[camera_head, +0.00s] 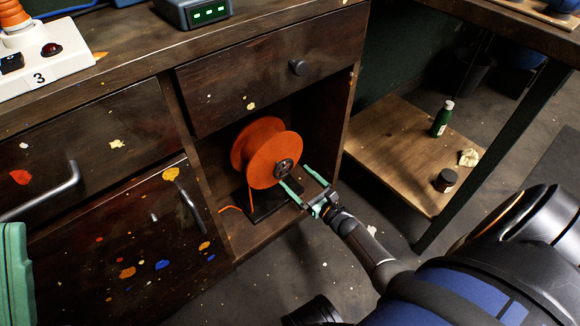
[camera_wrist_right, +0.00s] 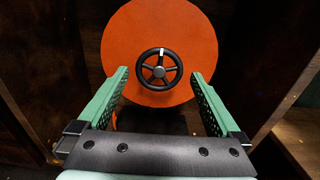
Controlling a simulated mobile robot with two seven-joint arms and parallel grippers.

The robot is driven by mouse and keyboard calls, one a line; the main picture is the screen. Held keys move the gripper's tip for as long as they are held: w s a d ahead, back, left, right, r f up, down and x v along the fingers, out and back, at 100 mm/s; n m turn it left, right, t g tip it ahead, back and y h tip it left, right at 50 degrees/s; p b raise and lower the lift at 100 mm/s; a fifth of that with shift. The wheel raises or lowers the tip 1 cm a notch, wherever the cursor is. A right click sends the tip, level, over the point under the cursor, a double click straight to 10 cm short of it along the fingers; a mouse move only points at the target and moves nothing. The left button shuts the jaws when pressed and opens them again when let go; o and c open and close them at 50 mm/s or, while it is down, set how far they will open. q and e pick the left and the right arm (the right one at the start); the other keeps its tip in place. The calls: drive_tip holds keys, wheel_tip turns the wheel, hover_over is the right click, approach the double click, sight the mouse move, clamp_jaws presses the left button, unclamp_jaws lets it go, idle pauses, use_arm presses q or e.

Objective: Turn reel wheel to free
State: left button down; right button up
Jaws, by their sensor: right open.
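The orange reel (camera_head: 265,152) sits on a dark stand inside the open cabinet compartment below a drawer. Its small dark reel wheel (camera_head: 285,168) faces my right gripper. In the right wrist view the reel wheel (camera_wrist_right: 160,68) has several spokes, a grey hub and a white mark at the top of its rim, in front of the orange disc (camera_wrist_right: 195,35). My right gripper (camera_head: 304,180) has green fingers spread apart, one on each side of the wheel; it also shows in the right wrist view (camera_wrist_right: 160,78).
The cabinet's side wall (camera_head: 340,110) stands close right of the reel, with a drawer (camera_head: 275,75) above. A low wooden shelf (camera_head: 395,150) at right holds a green bottle (camera_head: 442,118) and a dark jar (camera_head: 446,180). Floor in front is clear.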

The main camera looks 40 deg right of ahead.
use_arm(q)
wheel_tip(320, 180, up, 2)
drive_tip(key=shift+s+a+r+p, duration=0.1)
drive_tip(key=shift+a+r+p, duration=0.05)
drive_tip(key=shift+p, duration=0.55)
use_arm(e)
drive_tip(key=s, duration=0.8)
drive_tip(key=shift+d, duration=0.3)
